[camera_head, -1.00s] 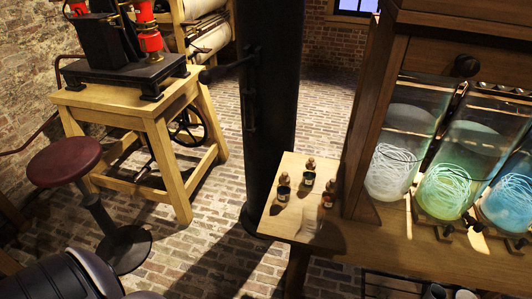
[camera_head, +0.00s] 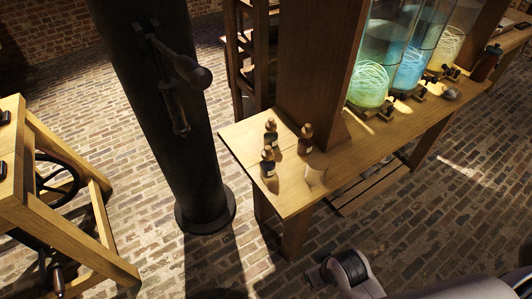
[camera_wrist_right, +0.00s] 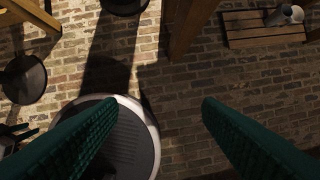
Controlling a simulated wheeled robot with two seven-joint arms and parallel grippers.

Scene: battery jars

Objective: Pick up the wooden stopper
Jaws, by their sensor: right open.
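Three small dark bottles with pale labels stand near the table's left end in the head view, each topped with a brownish stopper: the back-left stopper (camera_head: 270,124), the right stopper (camera_head: 307,130) and the front stopper (camera_head: 267,153). I cannot tell which one the task means. My right gripper (camera_wrist_right: 159,104) shows in the right wrist view with two green fingers wide apart and nothing between them. Brick floor lies below it, and no stopper shows in that view. My left gripper is not in view.
A thick wooden post (camera_head: 315,75) and large glass jars (camera_head: 371,80) stand behind and right. A black column (camera_head: 165,110) rises left of the table. Brick floor is open in front.

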